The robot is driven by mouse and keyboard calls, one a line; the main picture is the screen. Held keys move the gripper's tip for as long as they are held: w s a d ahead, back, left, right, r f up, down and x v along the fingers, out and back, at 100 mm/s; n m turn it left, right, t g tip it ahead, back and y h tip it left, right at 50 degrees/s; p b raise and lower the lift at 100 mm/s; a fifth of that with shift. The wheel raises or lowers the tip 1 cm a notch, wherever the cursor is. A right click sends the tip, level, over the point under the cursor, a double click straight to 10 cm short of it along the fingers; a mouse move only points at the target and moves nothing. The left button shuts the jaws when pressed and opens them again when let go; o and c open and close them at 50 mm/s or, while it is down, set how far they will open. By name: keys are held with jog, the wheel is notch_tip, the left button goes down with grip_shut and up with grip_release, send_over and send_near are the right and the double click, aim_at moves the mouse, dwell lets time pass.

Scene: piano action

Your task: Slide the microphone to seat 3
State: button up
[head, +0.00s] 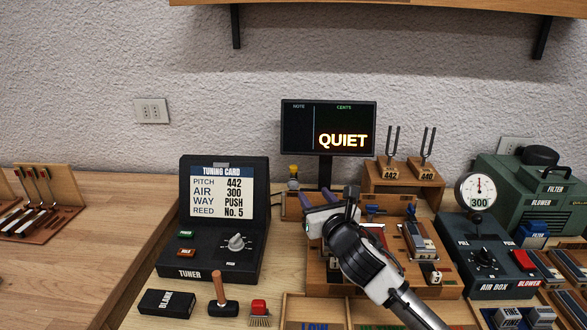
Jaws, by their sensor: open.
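My gripper (318,211) reaches in from the lower right over the wooden bench unit (320,275) in the middle. Its jaws are open, though the dark wrist covers much of them and of the unit behind. A small upright piece with a yellow top and grey body (293,179) stands behind and left of my gripper, at a wooden block (293,206). It may be the microphone, but I cannot tell for sure. My gripper appears apart from it. Seat numbers are not readable, and seat 3 cannot be made out.
A black tuner (215,262) with a tuning card stands left. A screen (328,128) reading QUIET rises behind. Two tuning forks (407,170) stand on a box behind right. The air box (490,287) and green blower (535,190) fill the right. A hammer (223,305) and brush lie in front.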

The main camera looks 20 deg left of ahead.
aim_at(295, 169)
jog(key=p+x, duration=0.4)
jog(key=x, duration=0.9)
jog(key=shift+w+a, duration=0.15)
jog(key=shift+a, duration=0.1)
jog(key=shift+c, duration=0.4)
grip_shut()
